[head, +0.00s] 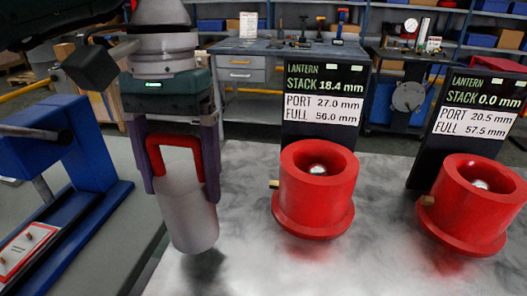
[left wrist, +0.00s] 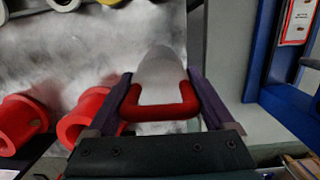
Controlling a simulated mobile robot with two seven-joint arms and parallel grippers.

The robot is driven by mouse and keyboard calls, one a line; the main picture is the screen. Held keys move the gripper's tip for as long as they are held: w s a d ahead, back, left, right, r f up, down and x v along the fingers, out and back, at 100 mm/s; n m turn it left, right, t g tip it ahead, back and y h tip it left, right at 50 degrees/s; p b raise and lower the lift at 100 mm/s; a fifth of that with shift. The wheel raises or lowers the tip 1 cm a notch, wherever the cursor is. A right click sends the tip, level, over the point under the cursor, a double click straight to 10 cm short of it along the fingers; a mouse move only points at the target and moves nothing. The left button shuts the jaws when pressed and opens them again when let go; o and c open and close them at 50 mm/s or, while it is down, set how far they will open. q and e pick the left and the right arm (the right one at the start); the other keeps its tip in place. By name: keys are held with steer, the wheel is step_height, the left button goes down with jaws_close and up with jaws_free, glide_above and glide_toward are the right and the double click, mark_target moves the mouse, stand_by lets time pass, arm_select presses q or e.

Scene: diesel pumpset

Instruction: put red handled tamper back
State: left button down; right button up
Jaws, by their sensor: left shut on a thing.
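The tamper (head: 187,212) is a grey cylinder with a red U-shaped handle (head: 175,142). My left gripper (head: 178,185) is shut on the tamper, with one purple finger on each side of it. The tamper hangs upright above the grey worktop, left of the red pots, with a dark shadow below it. In the left wrist view the red handle (left wrist: 158,112) lies between the two fingers, and the pale cylinder (left wrist: 160,75) extends away beyond it. My right gripper is not in view.
Two red flanged pots, one central (head: 314,200) and one at right (head: 474,212), stand on the worktop (head: 375,255). Black display panels (head: 323,105) (head: 478,120) stand behind them. A blue stand (head: 75,150) is at left. In the left wrist view, ring-shaped parts (left wrist: 62,4) lie at the far edge.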

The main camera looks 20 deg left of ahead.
mark_target(175, 136)
arm_select(q)
steer(key=shift+f+b, duration=0.35)
steer(key=shift+f, duration=1.85)
jaws_free()
steer(key=shift+r, duration=0.1)
steer(key=r, duration=0.4)
steer(key=w+r, duration=0.1)
steer(key=r, duration=0.7)
steer(key=shift+w+a+r, duration=0.1)
steer(key=shift+w+a, duration=0.1)
steer(key=shift+a, duration=0.05)
